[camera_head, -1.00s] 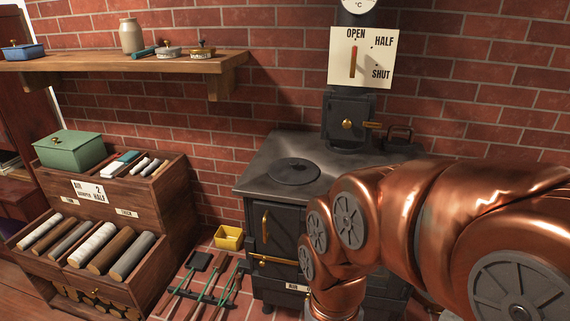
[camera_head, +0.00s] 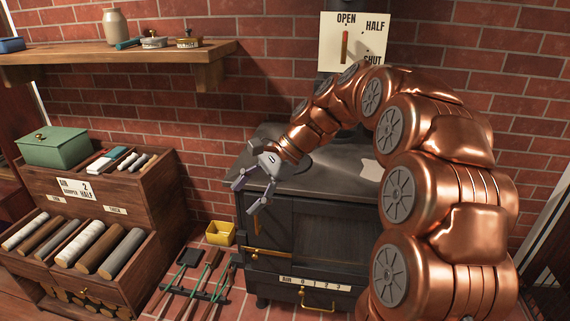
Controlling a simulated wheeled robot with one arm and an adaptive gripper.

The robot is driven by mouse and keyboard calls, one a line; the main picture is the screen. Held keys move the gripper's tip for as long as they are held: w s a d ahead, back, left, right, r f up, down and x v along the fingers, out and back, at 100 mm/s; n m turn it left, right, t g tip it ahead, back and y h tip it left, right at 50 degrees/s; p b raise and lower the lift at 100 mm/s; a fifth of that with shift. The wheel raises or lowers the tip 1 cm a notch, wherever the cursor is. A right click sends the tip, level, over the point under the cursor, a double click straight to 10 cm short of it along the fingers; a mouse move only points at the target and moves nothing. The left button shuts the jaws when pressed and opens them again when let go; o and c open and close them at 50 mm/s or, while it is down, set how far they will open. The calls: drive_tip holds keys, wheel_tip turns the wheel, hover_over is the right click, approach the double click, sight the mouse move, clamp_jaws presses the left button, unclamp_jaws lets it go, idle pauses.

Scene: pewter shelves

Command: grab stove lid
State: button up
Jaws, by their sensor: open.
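The stove lid (camera_head: 298,168) is a dark round plate lying flat in the top of the black stove (camera_head: 330,185). My wrist and gripper cover much of it, and only part of its edge shows. My gripper (camera_head: 245,198) is open and empty. Its grey fingers point down and to the left, by the stove's front left edge, in front of the lid in the picture. I cannot tell how high the fingers are above the stove top.
A damper sign (camera_head: 352,42) hangs behind the stove. A wooden shelf (camera_head: 120,68) with small pots is at upper left. A log rack (camera_head: 125,195) with a green box (camera_head: 55,146) stands left. A yellow bin (camera_head: 220,233) and fire tools (camera_head: 195,280) are on the floor.

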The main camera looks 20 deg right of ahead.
sight(304, 162)
drive_tip(key=w+d+m+t, duration=0.1)
drive_tip(key=w+d+m, duration=0.1)
drive_tip(key=w+d, duration=0.1)
drive_tip(key=w+d+m+t+y, duration=0.1)
drive_tip(key=w+d+m, duration=0.1)
drive_tip(key=w+d, duration=0.2)
drive_tip(key=w+d+m+t+y+b, duration=0.1)
drive_tip(key=w+d+m, duration=0.1)
drive_tip(key=w+d, duration=0.2)
drive_tip(key=shift+w+d+r, duration=0.15)
drive_tip(key=shift+w+r, duration=0.15)
drive_tip(key=shift+w, duration=0.15)
drive_tip(key=w+d+m+t, duration=0.1)
drive_tip(key=d, duration=0.3)
drive_tip(key=w+d+m+t, duration=0.1)
drive_tip(key=w+d+m, duration=0.1)
drive_tip(key=d, duration=0.1)
drive_tip(key=w+d+f+m+t, duration=0.1)
drive_tip(key=w+d, duration=0.1)
drive_tip(key=d, duration=0.2)
drive_tip(key=shift+d+f+m+b, duration=0.1)
drive_tip(key=shift+d+m+b, duration=0.2)
drive_tip(key=shift+m+b, duration=0.1)
drive_tip(key=shift+w+a+f, duration=0.15)
drive_tip(key=shift+w+a, duration=0.1)
drive_tip(key=shift+p+x, duration=0.7)
drive_tip(key=shift+x, duration=2.75)
drive_tip(key=shift+w+d+f, duration=0.1)
drive_tip(key=shift+d, duration=0.05)
drive_tip(key=shift+c, duration=0.3)
